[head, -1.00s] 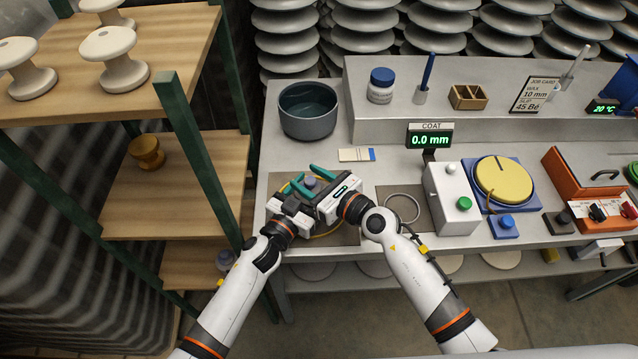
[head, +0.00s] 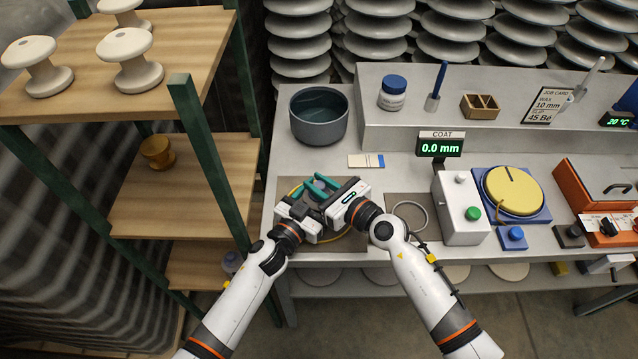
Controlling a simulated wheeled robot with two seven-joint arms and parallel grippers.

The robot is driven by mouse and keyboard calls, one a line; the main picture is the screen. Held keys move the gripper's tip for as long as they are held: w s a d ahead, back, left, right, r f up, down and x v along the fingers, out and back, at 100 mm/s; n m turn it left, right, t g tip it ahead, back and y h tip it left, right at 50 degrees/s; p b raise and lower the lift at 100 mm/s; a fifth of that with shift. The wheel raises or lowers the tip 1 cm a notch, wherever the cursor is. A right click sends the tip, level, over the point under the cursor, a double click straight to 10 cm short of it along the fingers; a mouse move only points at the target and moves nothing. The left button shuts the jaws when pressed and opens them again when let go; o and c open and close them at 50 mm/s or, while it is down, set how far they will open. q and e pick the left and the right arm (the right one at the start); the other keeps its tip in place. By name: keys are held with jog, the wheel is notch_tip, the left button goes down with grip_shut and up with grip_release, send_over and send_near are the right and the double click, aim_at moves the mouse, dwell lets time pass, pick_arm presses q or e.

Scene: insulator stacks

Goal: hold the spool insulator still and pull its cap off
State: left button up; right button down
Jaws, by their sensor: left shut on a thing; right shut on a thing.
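The spool insulator (head: 317,190) is a small grey-purple piece on the dark mat (head: 350,245) at the left of the bench. It is mostly hidden between the teal fingers of both grippers. My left gripper (head: 299,191) is shut on it from the left, low down. My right gripper (head: 322,184) comes in from the right and is shut at its upper part, where the cap is. The cap cannot be made out separately, and no gap between cap and spool can be seen.
A grey ring (head: 410,216) and the coat gauge (head: 461,208) stand to the right. A wooden shelf (head: 185,200) with spools borders the left.

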aim_at(319, 185)
jog(key=shift+r, duration=0.15)
jog(key=shift+r, duration=0.9)
jog(key=shift+r, duration=2.05)
pick_arm(q)
jog(key=o, duration=1.5)
jog(key=shift+c, duration=0.2)
jog(key=b+v, duration=0.1)
jog(key=v, duration=1.1)
pick_arm(e)
jog(key=shift+f, duration=0.6)
